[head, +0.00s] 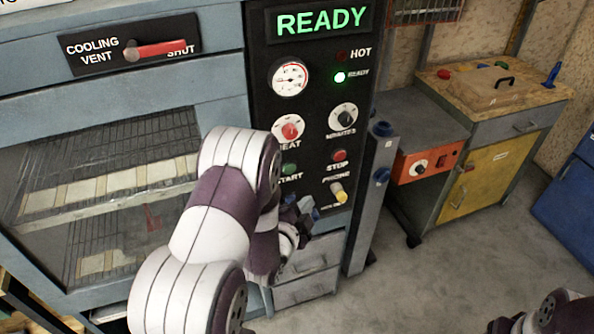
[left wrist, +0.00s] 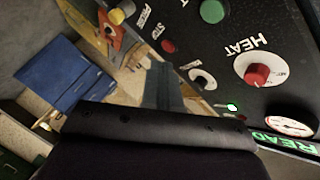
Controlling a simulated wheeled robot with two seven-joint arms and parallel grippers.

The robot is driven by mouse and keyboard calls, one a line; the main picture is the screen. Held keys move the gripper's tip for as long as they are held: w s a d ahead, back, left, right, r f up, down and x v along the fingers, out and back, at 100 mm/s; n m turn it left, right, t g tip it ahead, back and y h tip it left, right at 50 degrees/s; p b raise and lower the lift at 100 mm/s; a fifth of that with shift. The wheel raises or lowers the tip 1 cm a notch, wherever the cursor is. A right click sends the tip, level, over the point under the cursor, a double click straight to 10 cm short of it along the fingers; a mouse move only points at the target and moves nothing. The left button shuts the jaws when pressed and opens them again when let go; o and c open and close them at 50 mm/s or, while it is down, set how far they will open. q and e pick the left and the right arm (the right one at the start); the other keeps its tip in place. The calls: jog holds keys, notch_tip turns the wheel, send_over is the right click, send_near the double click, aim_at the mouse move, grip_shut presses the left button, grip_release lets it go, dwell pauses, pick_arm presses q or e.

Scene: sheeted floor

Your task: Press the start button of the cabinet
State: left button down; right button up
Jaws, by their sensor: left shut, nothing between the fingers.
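The green START button (head: 289,169) sits on the cabinet's black control panel (head: 310,110), left of the red STOP button (head: 339,155). In the left wrist view the green button (left wrist: 212,11) shows at the top, with the red STOP button (left wrist: 168,46) to its left. My left gripper (head: 306,211) is shut and empty, below the START button in the picture and close to the lower panel. Its fingertips are small and partly hidden by the wrist. Contact with the panel cannot be told. Part of my right arm shows at lower right; its fingers are out of sight.
The panel also carries a red HEAT knob (head: 289,128), a MINUTES knob (head: 343,117), a yellow PHONE-like knob (head: 339,192) and a lit READY lamp (head: 340,77). A grey post (head: 371,205) stands right of the panel. A workbench (head: 490,95) stands beyond; floor between is clear.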

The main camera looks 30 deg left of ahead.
aim_at(290, 169)
pick_arm(q)
jog(key=shift+d, duration=0.15)
jog(key=w+a+b, duration=0.1)
jog(key=w+a, duration=0.4)
jog(key=a, duration=0.1)
jog(key=shift+w+a, duration=0.35)
jog(key=shift+a, duration=0.05)
dwell(2.0)
jog(key=shift+w+a, duration=0.25)
jog(key=shift+a, duration=0.05)
